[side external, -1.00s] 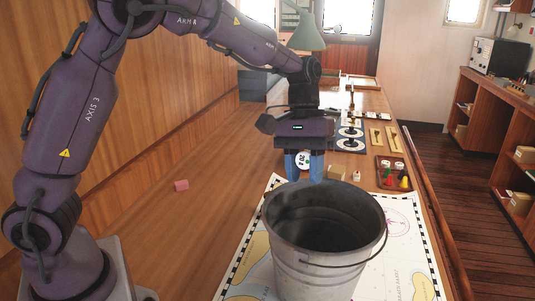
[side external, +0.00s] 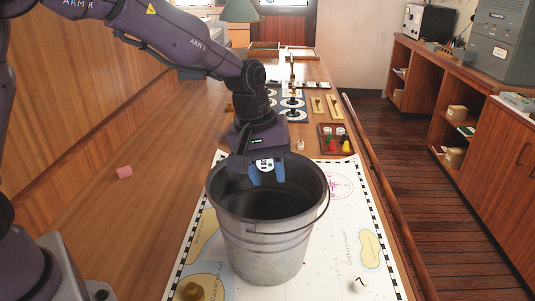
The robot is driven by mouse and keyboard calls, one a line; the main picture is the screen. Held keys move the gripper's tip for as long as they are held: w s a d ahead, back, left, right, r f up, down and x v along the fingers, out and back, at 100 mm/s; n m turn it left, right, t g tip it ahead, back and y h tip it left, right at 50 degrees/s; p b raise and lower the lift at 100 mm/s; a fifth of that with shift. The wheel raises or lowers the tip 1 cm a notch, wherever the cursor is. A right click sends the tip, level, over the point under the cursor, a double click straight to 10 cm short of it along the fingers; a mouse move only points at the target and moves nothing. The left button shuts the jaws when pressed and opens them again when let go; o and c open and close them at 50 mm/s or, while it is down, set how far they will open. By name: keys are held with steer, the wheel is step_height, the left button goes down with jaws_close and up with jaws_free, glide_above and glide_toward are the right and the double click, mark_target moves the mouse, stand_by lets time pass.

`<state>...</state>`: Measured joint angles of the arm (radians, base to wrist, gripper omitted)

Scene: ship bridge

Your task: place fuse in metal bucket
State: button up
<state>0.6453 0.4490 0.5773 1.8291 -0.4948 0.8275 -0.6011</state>
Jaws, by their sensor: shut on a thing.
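The metal bucket (side external: 268,240) stands upright on the chart, open at the top with its handle at the right side. My gripper (side external: 265,173) points down, slightly tilted, over the far part of the bucket's opening. Its blue fingers are shut on the fuse (side external: 264,165), a small pale piece with a dark-marked white face. The fingertips appear at about rim height or just above; I cannot tell the exact depth. The fuse's lower part is hard to make out against the dark inside of the bucket.
The chart (side external: 340,235) lies under the bucket. A tray of coloured pieces (side external: 338,140) sits behind right. A brass piece (side external: 193,291) and a white marked piece (side external: 358,285) are near the front.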

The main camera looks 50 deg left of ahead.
steer(key=shift+f, duration=2.8)
steer(key=o, duration=1)
step_height(320, 180, up, 7)
steer(key=shift+r, duration=0.1)
